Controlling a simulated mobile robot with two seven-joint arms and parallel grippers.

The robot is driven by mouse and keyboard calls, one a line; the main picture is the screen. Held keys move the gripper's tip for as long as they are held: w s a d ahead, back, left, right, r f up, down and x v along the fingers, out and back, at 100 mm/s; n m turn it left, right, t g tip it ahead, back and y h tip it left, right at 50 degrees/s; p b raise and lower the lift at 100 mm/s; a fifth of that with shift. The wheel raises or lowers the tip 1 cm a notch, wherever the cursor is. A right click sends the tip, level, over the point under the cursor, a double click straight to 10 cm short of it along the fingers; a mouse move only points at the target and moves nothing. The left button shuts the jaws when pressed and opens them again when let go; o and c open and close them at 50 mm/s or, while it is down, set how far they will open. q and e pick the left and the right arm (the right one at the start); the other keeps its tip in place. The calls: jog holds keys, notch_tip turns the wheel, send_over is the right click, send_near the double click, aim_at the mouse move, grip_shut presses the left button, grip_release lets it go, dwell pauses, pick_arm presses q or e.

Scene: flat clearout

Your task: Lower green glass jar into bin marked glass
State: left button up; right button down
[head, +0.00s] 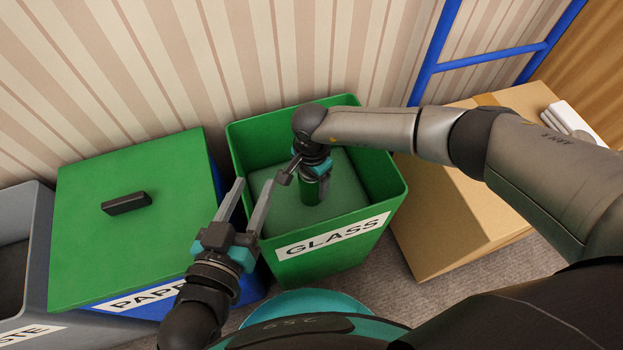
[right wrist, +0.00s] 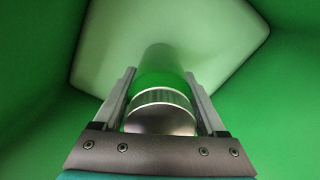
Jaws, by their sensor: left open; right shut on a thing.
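The green glass jar (head: 314,190) is in my right gripper (head: 312,177), inside the open green bin marked GLASS (head: 379,220). In the right wrist view the jar (right wrist: 163,72) has a silvery lid end towards the camera, and the fingers of the right gripper (right wrist: 162,85) are shut on its sides. The pale bottom of the bin (right wrist: 105,55) lies beyond it; I cannot tell whether the jar touches it. My left gripper (head: 248,205) is open and empty, over the bin's left front edge.
Left of the glass bin stands a blue bin marked PAPER with a green lid (head: 125,225) and black handle. A grey bin (head: 38,260) is at far left. A cardboard box (head: 440,215) stands right, under my right arm. A blue frame (head: 490,58) leans behind.

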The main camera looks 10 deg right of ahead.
jog(key=shift+f, duration=0.35)
dwell(0.3)
grip_release()
